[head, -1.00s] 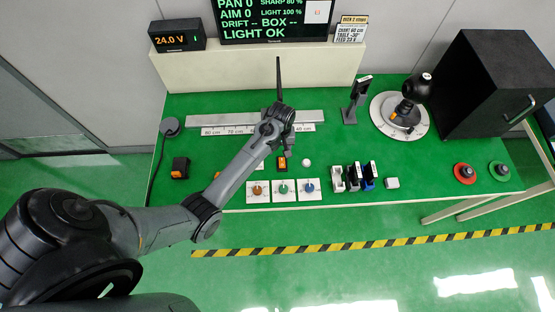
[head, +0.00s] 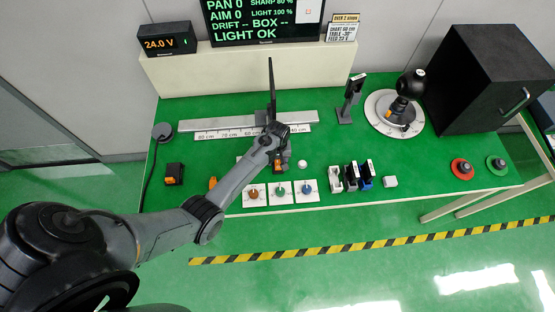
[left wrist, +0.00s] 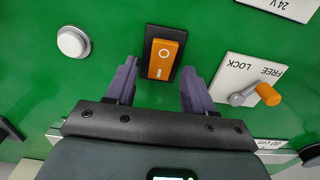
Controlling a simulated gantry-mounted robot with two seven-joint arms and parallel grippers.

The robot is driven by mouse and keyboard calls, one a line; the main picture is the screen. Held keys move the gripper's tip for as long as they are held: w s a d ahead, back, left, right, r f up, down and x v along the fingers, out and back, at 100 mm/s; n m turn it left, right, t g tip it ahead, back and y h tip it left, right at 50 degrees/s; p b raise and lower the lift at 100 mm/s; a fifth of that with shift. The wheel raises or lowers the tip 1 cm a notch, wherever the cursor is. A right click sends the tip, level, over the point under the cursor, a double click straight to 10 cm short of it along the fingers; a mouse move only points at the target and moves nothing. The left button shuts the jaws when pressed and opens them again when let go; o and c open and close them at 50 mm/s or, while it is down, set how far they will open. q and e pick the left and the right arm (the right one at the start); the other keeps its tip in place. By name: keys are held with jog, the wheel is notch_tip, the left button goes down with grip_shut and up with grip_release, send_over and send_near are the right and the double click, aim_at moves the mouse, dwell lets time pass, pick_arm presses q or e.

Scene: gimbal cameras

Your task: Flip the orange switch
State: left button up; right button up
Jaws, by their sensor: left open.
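The orange switch (left wrist: 163,58) is a rocker marked with a circle and a bar, set in a black frame on the green table top. It shows in the middle of the left wrist view. My left gripper (left wrist: 158,68) is open, with one finger on each side of the switch and green gaps between. I cannot tell how high the fingertips are above the table. In the head view the left gripper (head: 281,161) is over the switch and partly hides it. My right gripper is not in view.
A white round button (left wrist: 73,42) and a FREE/LOCK lever with an orange handle (left wrist: 268,94) flank the switch. Three coloured knobs on white plates (head: 280,190) are nearer the front edge. A ruler rail (head: 215,124) lies behind. Small holders (head: 352,174) stand to the right.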

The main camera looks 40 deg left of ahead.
pick_arm(q)
jog(key=shift+f, duration=0.1)
jog(key=shift+c, duration=0.4)
grip_shut()
jog(key=shift+r+p, duration=0.2)
jog(key=shift+p, duration=0.3)
jog(key=p, duration=0.1)
jog(key=t+y+p, duration=0.1)
jog(key=y+p, duration=0.1)
jog(key=shift+s+d+r+t, duration=0.15)
jog(key=shift+s+d+t, duration=0.15)
jog(key=shift+t, duration=0.1)
jog(key=shift+f+t+y+p, duration=0.2)
jog(key=shift+t+y+p, duration=0.2)
jog(key=shift+p, duration=0.1)
jog(key=shift+o, duration=0.4)
grip_release()
